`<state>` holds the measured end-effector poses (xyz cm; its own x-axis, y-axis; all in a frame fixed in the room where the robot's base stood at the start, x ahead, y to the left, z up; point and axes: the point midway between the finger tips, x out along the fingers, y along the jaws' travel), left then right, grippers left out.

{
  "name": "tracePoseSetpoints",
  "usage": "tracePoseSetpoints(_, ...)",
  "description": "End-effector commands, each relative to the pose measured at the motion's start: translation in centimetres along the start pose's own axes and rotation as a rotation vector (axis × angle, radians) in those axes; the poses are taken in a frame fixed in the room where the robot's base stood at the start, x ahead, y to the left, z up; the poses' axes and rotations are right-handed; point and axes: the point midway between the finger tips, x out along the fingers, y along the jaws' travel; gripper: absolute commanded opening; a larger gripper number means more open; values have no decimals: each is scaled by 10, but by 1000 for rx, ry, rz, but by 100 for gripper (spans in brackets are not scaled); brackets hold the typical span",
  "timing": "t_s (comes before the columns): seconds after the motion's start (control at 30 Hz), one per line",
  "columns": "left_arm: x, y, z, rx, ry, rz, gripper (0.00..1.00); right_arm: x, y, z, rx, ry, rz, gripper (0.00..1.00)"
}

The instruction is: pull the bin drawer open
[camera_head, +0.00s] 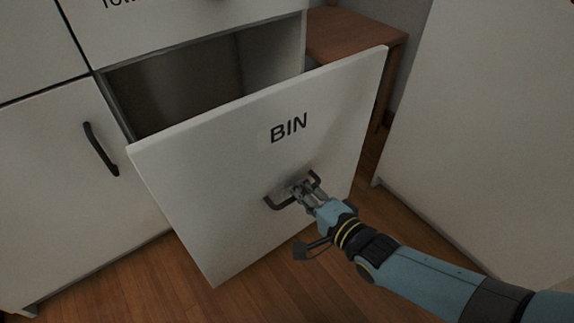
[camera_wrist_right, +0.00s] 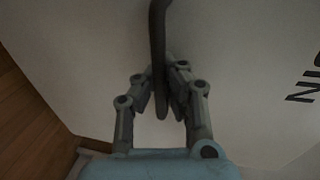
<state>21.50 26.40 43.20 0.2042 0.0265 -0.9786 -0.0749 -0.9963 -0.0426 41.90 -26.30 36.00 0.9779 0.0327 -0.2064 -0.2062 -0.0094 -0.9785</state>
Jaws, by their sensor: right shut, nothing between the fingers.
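The bin drawer (camera_head: 220,190) has a white front marked BIN and stands pulled out from the cabinet, with its dark inside showing behind the front. Its dark bar handle (camera_head: 280,204) is low on the front. My right gripper (camera_head: 300,188) is at the middle of this handle, its fingers shut with nothing between them. In the right wrist view the handle (camera_wrist_right: 157,35) runs down to the shut fingertips (camera_wrist_right: 165,92). I cannot tell whether they touch or hook the bar. My left gripper is not in view.
A cabinet door (camera_head: 60,185) with a dark handle (camera_head: 100,150) is left of the drawer. Another drawer front (camera_head: 170,30) is above. A brown wooden table (camera_head: 350,35) stands behind at the right. A large white panel (camera_head: 480,130) bounds the right side. Wooden floor (camera_head: 120,280) shows in front.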

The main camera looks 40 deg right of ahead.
Motion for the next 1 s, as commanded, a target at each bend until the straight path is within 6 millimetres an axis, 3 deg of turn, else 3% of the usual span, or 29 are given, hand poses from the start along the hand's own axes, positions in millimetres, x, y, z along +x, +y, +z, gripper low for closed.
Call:
tracePoseSetpoints(0.33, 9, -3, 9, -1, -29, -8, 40, -34, 7, 0, 0, 0, 1, 0)
tracePoseSetpoints(0.9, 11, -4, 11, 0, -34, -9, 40, -39, 8, 0, 0, 0, 0, 0)
tracePoseSetpoints(1.0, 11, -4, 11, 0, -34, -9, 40, -39, 8, 0, 0, 0, 0, 14)
